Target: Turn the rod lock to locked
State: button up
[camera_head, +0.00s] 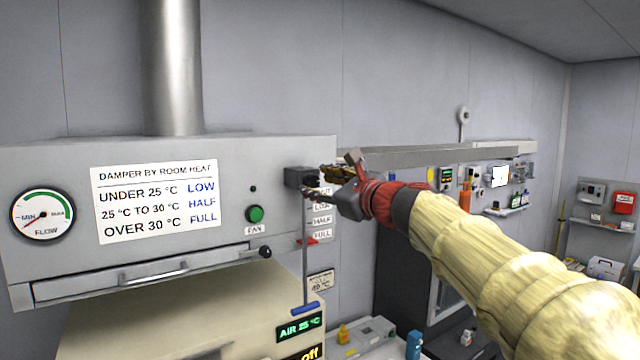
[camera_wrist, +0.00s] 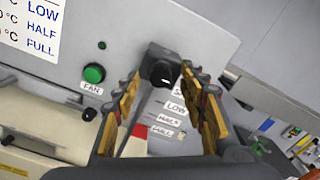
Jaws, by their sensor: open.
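The rod lock (camera_head: 300,177) is a dark block at the right end of the hood's front, with a thin rod (camera_head: 305,265) hanging below it. In the wrist view its round black knob (camera_wrist: 161,71) shows between the tips of my gripper (camera_wrist: 161,78). My gripper (camera_head: 321,182) is open, with brass-coloured fingers on either side of the knob. I cannot tell whether they touch it. The knob's lock marking is not readable.
A red pointer (camera_head: 307,241) is by the LOW, HALF and FULL labels (camera_head: 321,221). A green FAN button (camera_head: 255,214) is left of the lock. A blue handle (camera_head: 305,308) ends the rod. A grey beam (camera_head: 430,156) runs along the wall.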

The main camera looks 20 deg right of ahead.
jog(key=shift+c, duration=1)
grip_shut()
jog(key=shift+f+n+b, duration=0.1)
jog(key=shift+n+b, duration=0.3)
jog(key=shift+b, duration=0.15)
jog(key=n+b, duration=0.3)
jog(key=b, duration=0.1)
jog(key=shift+f+n, duration=0.1)
jog(key=shift+n, duration=0.3)
jog(key=n+b, duration=0.4)
jog(key=shift+n, duration=0.3)
jog(key=n+b, duration=0.4)
jog(key=n, duration=0.1)
jog(key=shift+b, duration=0.4)
jog(key=shift+n+b, duration=1.05)
jog(key=shift+n, duration=0.75)
